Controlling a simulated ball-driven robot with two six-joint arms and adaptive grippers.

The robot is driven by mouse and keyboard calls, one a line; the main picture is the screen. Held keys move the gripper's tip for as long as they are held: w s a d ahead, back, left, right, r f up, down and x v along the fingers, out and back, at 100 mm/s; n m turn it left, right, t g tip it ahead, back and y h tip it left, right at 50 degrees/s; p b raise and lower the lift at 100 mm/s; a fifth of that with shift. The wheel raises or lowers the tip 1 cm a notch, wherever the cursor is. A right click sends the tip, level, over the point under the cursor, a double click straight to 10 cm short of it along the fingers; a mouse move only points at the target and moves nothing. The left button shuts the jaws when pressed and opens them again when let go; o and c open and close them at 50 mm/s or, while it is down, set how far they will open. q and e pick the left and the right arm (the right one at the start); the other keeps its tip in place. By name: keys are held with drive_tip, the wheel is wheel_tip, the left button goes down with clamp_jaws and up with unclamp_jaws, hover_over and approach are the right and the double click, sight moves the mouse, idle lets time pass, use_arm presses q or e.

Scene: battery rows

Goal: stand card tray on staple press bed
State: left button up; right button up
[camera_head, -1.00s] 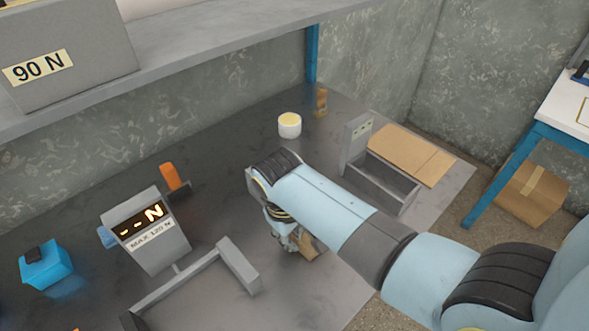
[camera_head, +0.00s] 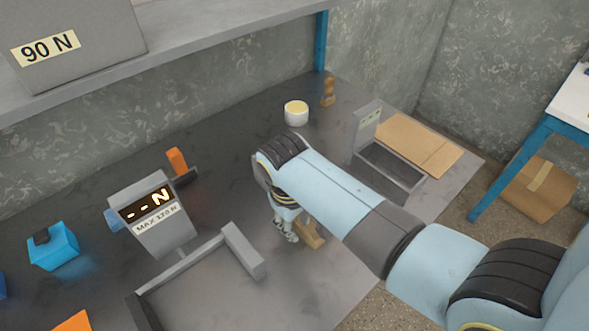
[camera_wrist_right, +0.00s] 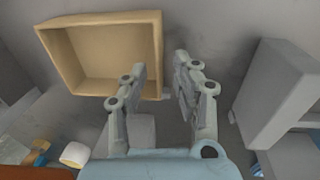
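The card tray, a tan open-topped box (camera_wrist_right: 95,20), fills the upper left of the right wrist view. In the head view only a tan part of it (camera_head: 312,236) shows beside my right gripper (camera_head: 288,232). In the wrist view the right gripper (camera_wrist_right: 160,68) has its fingers apart, with the tray's right wall showing in the gap beside the left finger; contact cannot be told. The staple press (camera_head: 152,215) has a lit display reading "-- N" and a "MAX 120 N" label. Its grey bed (camera_head: 205,300), with a raised bar (camera_head: 243,252), looks empty where visible. My left gripper is out of view.
A grey bin (camera_head: 392,172) and a flat tan card sheet (camera_head: 420,146) lie to the right. A white tub (camera_head: 296,113) and a small brown object (camera_head: 327,92) stand behind. A shelf (camera_head: 220,45) overhangs the back.

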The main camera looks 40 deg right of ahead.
wheel_tip(320, 180, up, 11)
drive_tip(key=a, duration=0.1)
drive_tip(key=shift+a+p, duration=0.2)
drive_tip(key=shift+p, duration=0.15)
drive_tip(key=shift+s, duration=0.1)
